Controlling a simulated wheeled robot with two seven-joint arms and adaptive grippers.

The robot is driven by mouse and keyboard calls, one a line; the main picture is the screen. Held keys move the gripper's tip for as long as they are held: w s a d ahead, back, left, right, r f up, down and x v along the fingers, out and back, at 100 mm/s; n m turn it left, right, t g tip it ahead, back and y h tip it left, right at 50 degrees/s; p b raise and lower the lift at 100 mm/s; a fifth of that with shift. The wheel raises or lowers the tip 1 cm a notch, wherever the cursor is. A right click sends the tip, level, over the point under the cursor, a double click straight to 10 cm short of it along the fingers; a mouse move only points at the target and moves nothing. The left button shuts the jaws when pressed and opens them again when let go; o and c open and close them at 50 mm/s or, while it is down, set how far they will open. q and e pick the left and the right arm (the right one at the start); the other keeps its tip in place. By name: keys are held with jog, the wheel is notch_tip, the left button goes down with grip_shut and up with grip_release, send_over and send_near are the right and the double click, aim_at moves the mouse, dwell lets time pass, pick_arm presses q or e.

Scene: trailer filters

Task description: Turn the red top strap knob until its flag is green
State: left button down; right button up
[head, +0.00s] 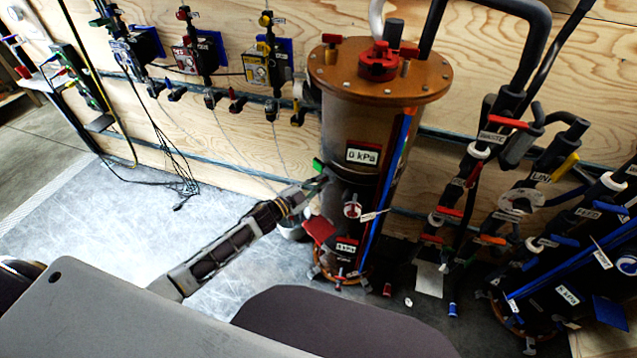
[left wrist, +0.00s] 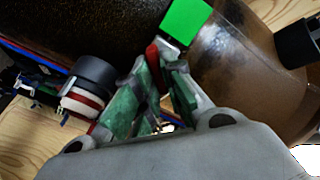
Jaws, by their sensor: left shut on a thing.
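The brown filter tank (head: 345,120) stands upright against the wooden wall. My left gripper (head: 318,186) reaches its left side at the upper strap. In the left wrist view the gripper (left wrist: 160,66) is shut on the red top strap knob (left wrist: 152,53), which is mostly hidden between the fingers. A flag beside the knob shows green (left wrist: 187,20); it also shows green in the head view (head: 318,165). Lower on the tank, a second flag (head: 320,230) is red. My right gripper is not in view.
A gauge label (head: 363,156) and a blue vertical tube (head: 388,185) are on the tank's front. Pipes with red, yellow and blue valve handles (head: 507,122) crowd the right. Pale floor (head: 130,245) on the left is mostly clear, apart from black cables.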

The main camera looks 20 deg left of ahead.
pick_arm(q)
jog(key=shift+f+m, duration=0.1)
jog(key=shift+m, duration=0.5)
jog(key=c, duration=1.5)
grip_release()
jog(key=shift+v, duration=6.05)
